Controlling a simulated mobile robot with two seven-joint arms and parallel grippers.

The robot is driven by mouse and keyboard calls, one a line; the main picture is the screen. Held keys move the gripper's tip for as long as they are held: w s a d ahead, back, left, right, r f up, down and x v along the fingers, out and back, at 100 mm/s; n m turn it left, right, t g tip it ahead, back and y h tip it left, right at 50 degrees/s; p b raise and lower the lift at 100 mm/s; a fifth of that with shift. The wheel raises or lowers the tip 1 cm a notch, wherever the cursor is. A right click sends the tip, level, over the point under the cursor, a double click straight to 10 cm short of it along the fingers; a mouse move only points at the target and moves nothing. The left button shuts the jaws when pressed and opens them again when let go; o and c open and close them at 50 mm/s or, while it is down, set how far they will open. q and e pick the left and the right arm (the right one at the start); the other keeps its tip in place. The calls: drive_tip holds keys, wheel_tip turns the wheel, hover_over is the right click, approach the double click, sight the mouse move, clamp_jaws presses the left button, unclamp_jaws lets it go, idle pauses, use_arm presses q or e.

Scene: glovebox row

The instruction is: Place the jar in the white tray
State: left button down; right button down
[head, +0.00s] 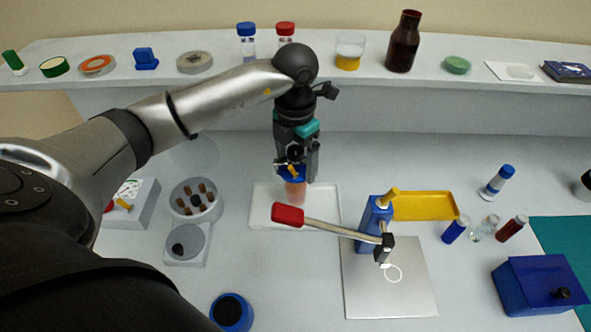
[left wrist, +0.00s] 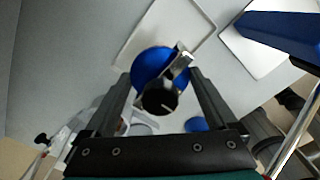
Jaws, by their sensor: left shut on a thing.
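The jar (head: 295,190) has a blue lid and a pinkish body. My left gripper (head: 296,170) points down and is shut on it near the lid. In the left wrist view the blue lid of the jar (left wrist: 150,66) shows between the two fingers of my left gripper (left wrist: 165,80). The white tray (head: 261,216) is a shallow rectangle on the bench, behind the red-handled press, and also shows in the left wrist view (left wrist: 190,22). The jar is over the tray; whether its base touches the tray floor cannot be told. My right gripper is not in view.
A blue press (head: 369,222) with a red handle (head: 288,215) reaches across the tray's front edge. A yellow tray (head: 425,206) lies to the right. A round holder (head: 195,199) and a scale (head: 187,244) stand left. A shelf with bottles runs behind.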

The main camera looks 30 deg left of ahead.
use_arm(q)
drive_tip(key=shift+f, duration=1.6)
unclamp_jaws()
drive_tip(key=shift+f, duration=0.1)
wheel_tip(320, 180, up, 12)
drive_tip(key=shift+r, duration=0.2)
